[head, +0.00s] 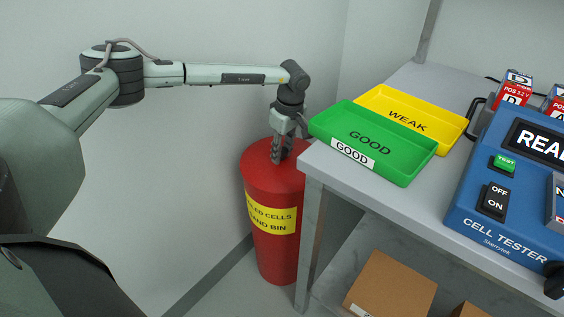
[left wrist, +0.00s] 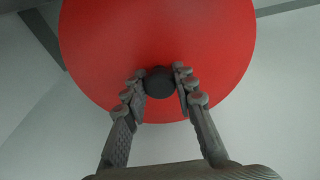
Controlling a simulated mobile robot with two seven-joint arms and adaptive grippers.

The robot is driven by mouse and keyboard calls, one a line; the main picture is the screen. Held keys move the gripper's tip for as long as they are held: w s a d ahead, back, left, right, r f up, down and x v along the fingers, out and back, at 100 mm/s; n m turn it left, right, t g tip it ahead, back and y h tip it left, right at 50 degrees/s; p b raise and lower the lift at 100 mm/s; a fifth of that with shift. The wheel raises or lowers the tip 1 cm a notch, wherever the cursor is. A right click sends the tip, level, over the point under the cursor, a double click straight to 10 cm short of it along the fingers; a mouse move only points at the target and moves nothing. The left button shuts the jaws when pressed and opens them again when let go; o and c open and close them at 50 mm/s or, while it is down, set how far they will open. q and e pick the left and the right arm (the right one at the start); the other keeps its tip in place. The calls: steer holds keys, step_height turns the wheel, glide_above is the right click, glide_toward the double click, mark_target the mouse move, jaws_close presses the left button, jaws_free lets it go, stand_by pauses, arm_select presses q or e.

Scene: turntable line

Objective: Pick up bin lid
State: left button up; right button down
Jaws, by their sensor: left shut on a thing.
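The bin lid (head: 259,159) is a round red lid on top of the red bin (head: 273,247), which stands on the floor left of the bench. In the left wrist view the lid (left wrist: 110,45) fills the upper middle, with a round black knob (left wrist: 159,82) on it. My left gripper (head: 279,158) points down over the lid. In the left wrist view its fingers (left wrist: 160,88) are closed on both sides of the knob. In the head view the fingers hide the knob. The lid appears seated on the bin. My right gripper is not in view.
The grey bench (head: 318,161) stands close right of the bin, its corner near the lid. On it are a green GOOD tray (head: 370,140), a yellow WEAK tray (head: 408,118) and a blue cell tester (head: 490,228). A cardboard box (head: 392,285) sits below. Walls stand behind the bin.

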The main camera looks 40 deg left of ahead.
arm_select(q)
jaws_close()
steer(key=shift+r, duration=0.15)
